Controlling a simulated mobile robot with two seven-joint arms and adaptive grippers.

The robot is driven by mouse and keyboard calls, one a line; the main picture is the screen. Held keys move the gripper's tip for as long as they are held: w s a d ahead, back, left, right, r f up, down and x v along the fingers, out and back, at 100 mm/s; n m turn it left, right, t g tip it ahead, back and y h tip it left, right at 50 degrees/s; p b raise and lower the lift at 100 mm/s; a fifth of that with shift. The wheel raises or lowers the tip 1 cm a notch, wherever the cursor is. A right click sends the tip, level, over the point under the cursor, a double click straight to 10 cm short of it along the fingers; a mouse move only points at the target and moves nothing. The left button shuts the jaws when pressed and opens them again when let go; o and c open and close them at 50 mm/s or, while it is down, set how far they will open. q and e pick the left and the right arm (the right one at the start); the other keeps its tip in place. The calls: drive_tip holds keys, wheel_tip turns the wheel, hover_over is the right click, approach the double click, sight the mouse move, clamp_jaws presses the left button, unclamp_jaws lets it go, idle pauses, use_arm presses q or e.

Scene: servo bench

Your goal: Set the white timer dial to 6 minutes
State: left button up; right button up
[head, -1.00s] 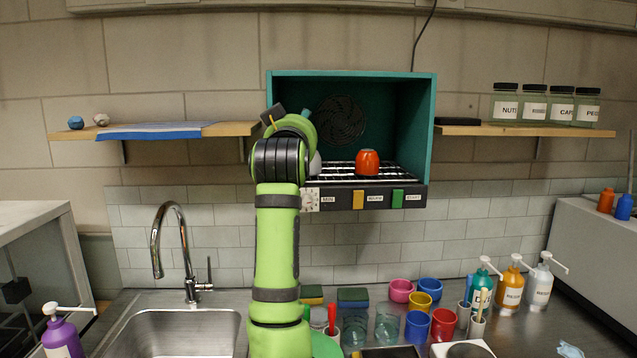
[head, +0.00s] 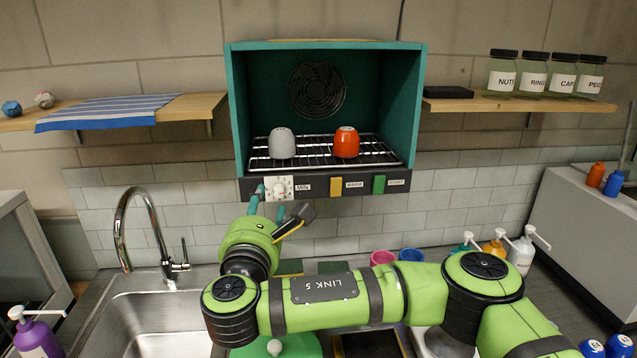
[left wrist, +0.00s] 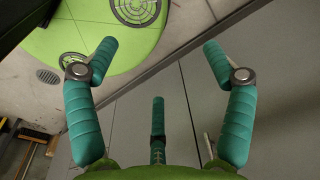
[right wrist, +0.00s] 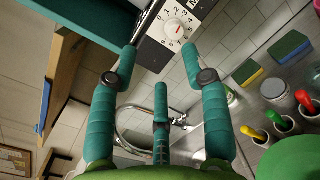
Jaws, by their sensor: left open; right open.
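The white timer dial (head: 278,188) is at the left end of the dark control strip under the teal cabinet, beside the label MIN.
A yellow button (head: 336,187) and a green button (head: 379,184) are right of the dial. The sink faucet (head: 148,230) is to the left. My right forearm crosses in front of the counter.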

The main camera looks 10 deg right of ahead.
sight(278, 194)
drive_tip(key=shift+n+h, duration=0.3)
drive_tip(key=w+p, duration=0.1)
drive_tip(key=w, duration=0.1)
drive_tip(key=w+d+p, duration=0.1)
drive_tip(key=w, duration=0.1)
drive_tip(key=w+d+f+p, duration=0.1)
drive_tip(key=shift+w+d+p, duration=0.1)
drive_tip(key=shift+w+p, duration=0.2)
drive_tip(key=shift+w, duration=0.1)
drive_tip(key=shift+w+d+f, duration=0.1)
drive_tip(key=shift+w+f, duration=0.05)
drive_tip(key=shift+w, duration=0.3)
clamp_jaws()
